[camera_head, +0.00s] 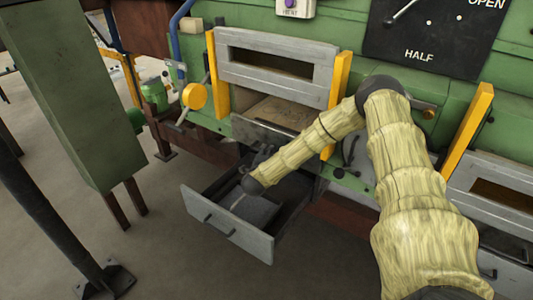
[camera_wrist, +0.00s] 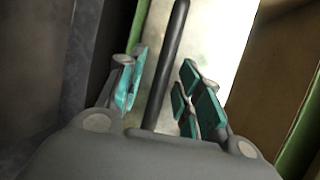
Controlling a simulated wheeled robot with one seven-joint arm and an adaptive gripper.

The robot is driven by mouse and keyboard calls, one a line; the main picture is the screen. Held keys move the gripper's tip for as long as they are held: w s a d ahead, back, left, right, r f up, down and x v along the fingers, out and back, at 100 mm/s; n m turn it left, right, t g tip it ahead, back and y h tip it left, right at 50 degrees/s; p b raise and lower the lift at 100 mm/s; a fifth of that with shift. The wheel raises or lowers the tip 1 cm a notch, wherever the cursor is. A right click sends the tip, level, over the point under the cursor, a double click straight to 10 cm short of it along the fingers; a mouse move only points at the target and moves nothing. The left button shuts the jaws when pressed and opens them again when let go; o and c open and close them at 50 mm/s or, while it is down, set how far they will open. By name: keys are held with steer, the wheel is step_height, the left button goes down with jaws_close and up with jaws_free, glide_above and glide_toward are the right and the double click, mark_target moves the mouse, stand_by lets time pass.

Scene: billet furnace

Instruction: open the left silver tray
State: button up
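A silver tray (camera_head: 226,222) stands pulled out like a drawer under the left furnace opening, with a bar handle on its front and a grey plate inside. A silver panel (camera_head: 258,131) sits above it, under the opening. My gripper (camera_head: 262,158) is over the back of the drawer, close to that panel, and partly hidden by my wrist. In the wrist view my gripper (camera_wrist: 158,88) has its teal-padded fingers apart, on either side of a dark bar (camera_wrist: 169,65). Gaps show between the bar and the pads. A pale surface lies behind the bar.
A framed silver door (camera_head: 275,45) stands above the left opening between yellow posts (camera_head: 340,85). A second silver unit (camera_head: 490,180) is at the right. A green post (camera_head: 75,95) stands at the left. The floor before the drawer is clear.

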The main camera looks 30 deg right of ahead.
steer(key=shift+w+d, duration=0.1)
steer(key=shift+d, duration=0.05)
jaws_close()
